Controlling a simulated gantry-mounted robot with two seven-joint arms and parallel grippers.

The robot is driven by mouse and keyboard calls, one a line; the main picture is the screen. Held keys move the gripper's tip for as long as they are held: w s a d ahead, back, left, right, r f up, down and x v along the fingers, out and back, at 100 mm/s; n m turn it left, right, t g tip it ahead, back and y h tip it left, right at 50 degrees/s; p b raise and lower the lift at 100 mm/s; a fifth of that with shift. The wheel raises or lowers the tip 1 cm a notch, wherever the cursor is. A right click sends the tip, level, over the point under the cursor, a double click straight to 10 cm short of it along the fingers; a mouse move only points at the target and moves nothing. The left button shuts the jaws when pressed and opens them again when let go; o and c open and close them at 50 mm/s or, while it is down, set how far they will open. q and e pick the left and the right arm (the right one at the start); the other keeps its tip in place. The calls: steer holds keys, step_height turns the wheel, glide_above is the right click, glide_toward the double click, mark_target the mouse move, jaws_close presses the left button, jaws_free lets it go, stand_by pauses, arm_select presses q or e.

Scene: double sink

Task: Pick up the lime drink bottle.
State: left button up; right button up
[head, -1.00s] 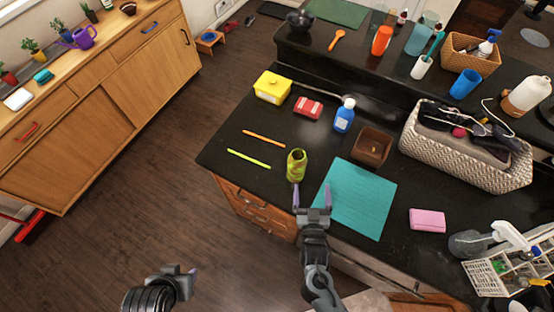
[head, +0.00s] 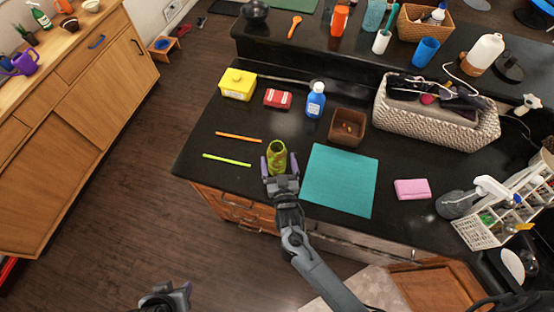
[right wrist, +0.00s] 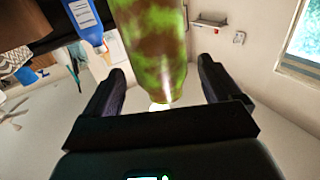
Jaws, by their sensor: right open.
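The lime drink bottle (head: 277,154) is a green, brown-mottled bottle near the front edge of the black counter. It also shows in the right wrist view (right wrist: 150,45), large and close. My right gripper (head: 279,168) is open, with one finger on each side of the bottle. In the right wrist view a gap shows between the bottle and each finger of the right gripper (right wrist: 165,88). My left gripper (head: 168,298) is low at the bottom edge over the floor, away from the counter. Its fingers are too unclear to tell their opening.
A teal mat (head: 340,181) lies just right of the bottle. Orange (head: 238,137) and lime (head: 227,160) sticks lie to its left. Behind it are a blue bottle (head: 315,100), a brown box (head: 347,127), a red pack (head: 277,98) and a yellow tub (head: 238,84).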

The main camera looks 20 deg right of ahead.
mark_target(276, 146)
steer(key=shift+p+x, duration=0.35)
steer(key=shift+x, duration=2.05)
steer(key=shift+f, duration=0.1)
steer(key=c, duration=1.4)
